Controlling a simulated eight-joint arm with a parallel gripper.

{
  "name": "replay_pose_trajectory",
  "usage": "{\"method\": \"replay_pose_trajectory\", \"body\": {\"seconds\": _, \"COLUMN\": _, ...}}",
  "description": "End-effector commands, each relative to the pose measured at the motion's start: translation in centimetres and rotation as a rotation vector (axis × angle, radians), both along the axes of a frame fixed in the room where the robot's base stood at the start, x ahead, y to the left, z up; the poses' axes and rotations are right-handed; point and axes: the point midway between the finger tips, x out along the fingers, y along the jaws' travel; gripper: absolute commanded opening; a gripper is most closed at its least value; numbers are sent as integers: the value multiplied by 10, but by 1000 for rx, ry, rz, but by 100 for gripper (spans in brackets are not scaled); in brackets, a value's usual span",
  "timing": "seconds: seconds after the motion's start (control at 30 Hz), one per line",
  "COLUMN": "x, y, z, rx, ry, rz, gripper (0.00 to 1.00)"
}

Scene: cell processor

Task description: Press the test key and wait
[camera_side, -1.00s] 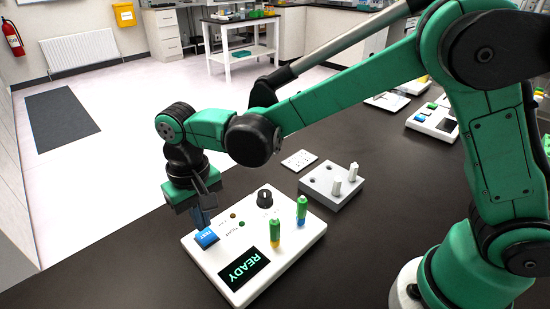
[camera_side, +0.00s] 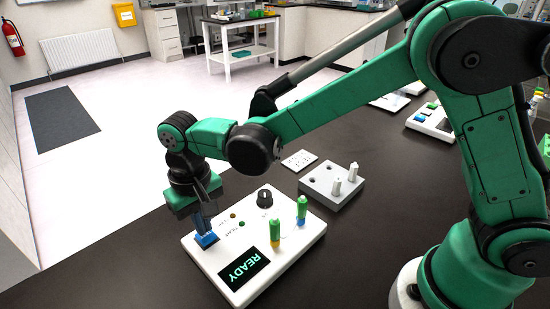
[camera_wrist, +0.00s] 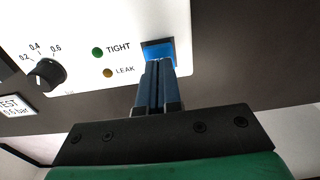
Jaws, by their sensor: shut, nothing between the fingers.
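The white processor box (camera_side: 221,262) lies on the dark bench, and its screen (camera_side: 245,268) reads READY. The blue test key (camera_side: 206,241) is at its left corner; in the wrist view the key (camera_wrist: 158,47) shows just beyond my fingertips. My gripper (camera_side: 203,232) is shut and empty, pointing down with its tips at the key. I cannot tell whether the key is pushed in. The TIGHT light (camera_wrist: 97,52) is green and the LEAK light (camera_wrist: 107,73) is amber; I cannot tell if either is lit. Two green-topped cells, one yellow-based (camera_side: 275,233) and one blue-based (camera_side: 301,211), stand upright in the box.
A black knob (camera_side: 265,197) stands on the box's far side. Behind it are a grey block (camera_side: 319,187) with two white pegs and a small printed card (camera_side: 299,160). Another similar device (camera_side: 432,122) sits at the right. The bench in front of the box is clear.

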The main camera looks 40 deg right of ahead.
Motion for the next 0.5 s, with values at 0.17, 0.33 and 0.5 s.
{"method": "replay_pose_trajectory", "body": {"seconds": 0.17, "x": 0, "y": 0, "z": -6, "rx": 0, "ry": 0, "rz": 0, "gripper": 0}}
{"method": "replay_pose_trajectory", "body": {"seconds": 0.33, "x": 0, "y": 0, "z": -6, "rx": 0, "ry": 0, "rz": 0, "gripper": 0}}
{"method": "replay_pose_trajectory", "body": {"seconds": 0.5, "x": 0, "y": 0, "z": -7, "rx": 0, "ry": 0, "rz": 0, "gripper": 0}}
